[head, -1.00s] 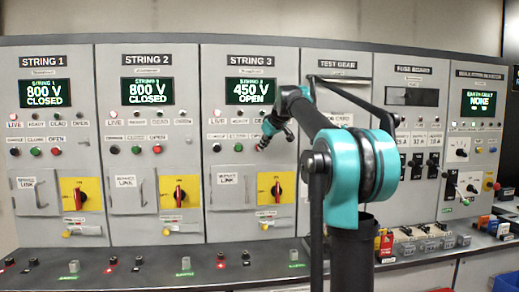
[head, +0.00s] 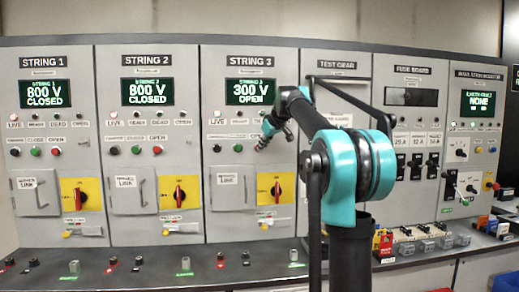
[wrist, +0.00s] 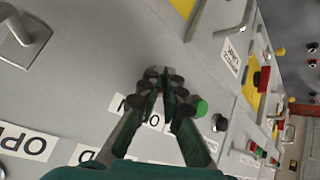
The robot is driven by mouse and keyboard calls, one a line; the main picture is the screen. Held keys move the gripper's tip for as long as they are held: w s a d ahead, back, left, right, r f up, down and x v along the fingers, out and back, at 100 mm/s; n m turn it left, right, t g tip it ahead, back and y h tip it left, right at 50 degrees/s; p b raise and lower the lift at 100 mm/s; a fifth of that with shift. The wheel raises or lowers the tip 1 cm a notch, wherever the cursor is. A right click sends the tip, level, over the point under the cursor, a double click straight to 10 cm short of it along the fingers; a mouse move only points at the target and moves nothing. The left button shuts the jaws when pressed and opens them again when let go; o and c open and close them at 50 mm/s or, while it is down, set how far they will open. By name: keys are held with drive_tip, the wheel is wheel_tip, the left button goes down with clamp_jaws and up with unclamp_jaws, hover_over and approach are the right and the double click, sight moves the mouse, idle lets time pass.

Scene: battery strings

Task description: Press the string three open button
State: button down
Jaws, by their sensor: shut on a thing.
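The STRING 3 panel (head: 217,90) stands in the middle of the cabinet row. Its display (head: 250,92) reads 300 V OPEN. The string three open button is at the right end of the row with the black button (head: 216,147) and the green button (head: 238,148). My gripper (head: 262,143) reaches it from the right. In the wrist view my gripper (wrist: 166,88) has its fingertips together at the panel face, over the button's place and beside its label (wrist: 138,108). The fingers hide the button, and they are shut on it. The green button (wrist: 200,108) is just right of them.
The yellow rotary switch (head: 277,188) and link door (head: 228,188) sit below the buttons. STRING 1 and STRING 2 panels (head: 150,60) show 800 V CLOSED. A dark ledge (head: 150,268) with small connectors runs along the front. The fuse board (head: 413,68) is to the right.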

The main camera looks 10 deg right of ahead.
drive_tip(key=shift+s+a+f, duration=0.1)
drive_tip(key=shift+a, duration=0.1)
drive_tip(key=shift+s, duration=2.95)
drive_tip(key=shift+f, duration=0.15)
drive_tip(key=s+f+m+g, duration=0.1)
drive_tip(key=s+f, duration=0.4)
drive_tip(key=f, duration=0.4)
drive_tip(key=s+f+m+g+h, duration=0.1)
drive_tip(key=s+f, duration=0.4)
drive_tip(key=f, duration=0.3)
drive_tip(key=s+f+m, duration=0.1)
drive_tip(key=s+f, duration=0.3)
drive_tip(key=f, duration=0.5)
drive_tip(key=s+d+f+m+g+h, duration=0.1)
drive_tip(key=s+f+m, duration=0.1)
drive_tip(key=s+f, duration=0.9)
drive_tip(key=s+d+f+m+g+h, duration=0.1)
drive_tip(key=s+d+f+m, duration=0.1)
drive_tip(key=s+f, duration=1)
drive_tip(key=shift+s+f+g, duration=0.15)
drive_tip(key=shift+s+g, duration=0.25)
drive_tip(key=shift+s, duration=0.75)
